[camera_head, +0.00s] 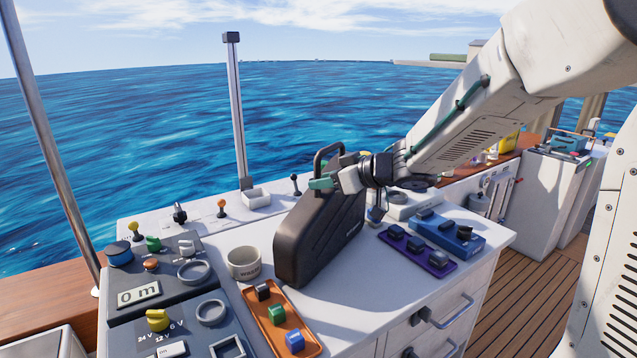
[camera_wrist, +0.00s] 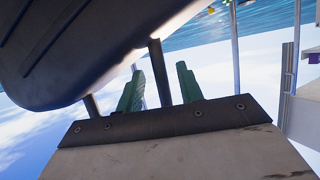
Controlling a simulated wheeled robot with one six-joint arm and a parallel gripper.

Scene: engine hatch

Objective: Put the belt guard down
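The belt guard (camera_head: 318,235) is a large black ribbed piece with a loop handle on top. In the head view it stands tilted on the white counter, and its lower edge appears to touch the top. My gripper (camera_head: 322,184) is at the handle, coming in from the right. In the wrist view the guard (camera_wrist: 75,45) fills the upper left. The green fingers of my gripper (camera_wrist: 160,85) stand apart on either side of one dark handle post, with gaps visible. The far part of the handle is hidden behind my gripper's edge.
A mug (camera_head: 244,263) and an orange tray (camera_head: 281,322) of switches are close to the guard's left and front. A purple switch strip (camera_head: 417,251) and a blue box (camera_head: 448,233) lie to the right. Bare counter (camera_head: 345,295) is in front of the guard.

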